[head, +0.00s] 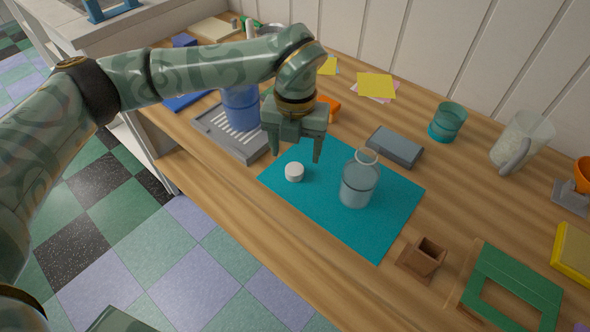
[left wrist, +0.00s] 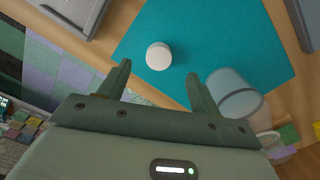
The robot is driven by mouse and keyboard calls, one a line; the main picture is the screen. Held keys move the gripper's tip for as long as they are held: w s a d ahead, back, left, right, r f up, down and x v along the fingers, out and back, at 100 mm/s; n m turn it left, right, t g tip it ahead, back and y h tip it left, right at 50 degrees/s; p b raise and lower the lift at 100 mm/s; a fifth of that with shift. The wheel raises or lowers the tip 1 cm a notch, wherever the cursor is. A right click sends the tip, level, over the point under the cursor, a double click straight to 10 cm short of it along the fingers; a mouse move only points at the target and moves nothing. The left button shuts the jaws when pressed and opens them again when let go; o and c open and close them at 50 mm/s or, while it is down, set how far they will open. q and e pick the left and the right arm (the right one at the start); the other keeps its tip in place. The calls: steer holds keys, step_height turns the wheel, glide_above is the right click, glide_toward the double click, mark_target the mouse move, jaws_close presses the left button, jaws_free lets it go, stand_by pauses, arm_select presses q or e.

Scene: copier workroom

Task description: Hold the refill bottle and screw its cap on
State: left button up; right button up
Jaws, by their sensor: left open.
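The refill bottle (head: 359,182) is clear with a bluish tint and stands upright on the teal mat (head: 325,221). Its neck looks uncovered. The white cap (head: 294,172) lies on the mat, left of the bottle and apart from it. My left gripper (head: 296,153) is open and empty above the mat, over the cap's side of it. In the left wrist view the cap (left wrist: 159,56) shows beyond and between the open fingers (left wrist: 158,80), and the bottle (left wrist: 236,95) is partly hidden behind the right finger. My right gripper is not in view.
A grey tray (head: 217,135) with a blue container (head: 240,106) stands left of the mat. A grey box (head: 395,146) lies behind the bottle. A brown holder (head: 422,258) and a green frame (head: 512,286) lie to the right. The counter's front edge runs close by the mat.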

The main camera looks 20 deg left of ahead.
mark_target(295, 168)
arm_select(q)
steer(key=shift+f, duration=0.1)
step_height(295, 168, down, 4)
steer(key=shift+a+r+b, duration=0.1)
steer(key=shift+r+b, duration=0.15)
steer(key=shift+b, duration=0.95)
steer(key=shift+f+b, duration=0.3)
steer(key=shift+f, duration=0.35)
steer(key=shift+w+f, duration=0.1)
steer(key=shift+f, duration=0.15)
steer(key=shift+r, duration=0.15)
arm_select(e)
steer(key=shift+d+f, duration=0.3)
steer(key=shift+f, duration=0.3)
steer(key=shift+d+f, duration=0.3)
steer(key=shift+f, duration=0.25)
arm_select(q)
steer(key=c, duration=1)
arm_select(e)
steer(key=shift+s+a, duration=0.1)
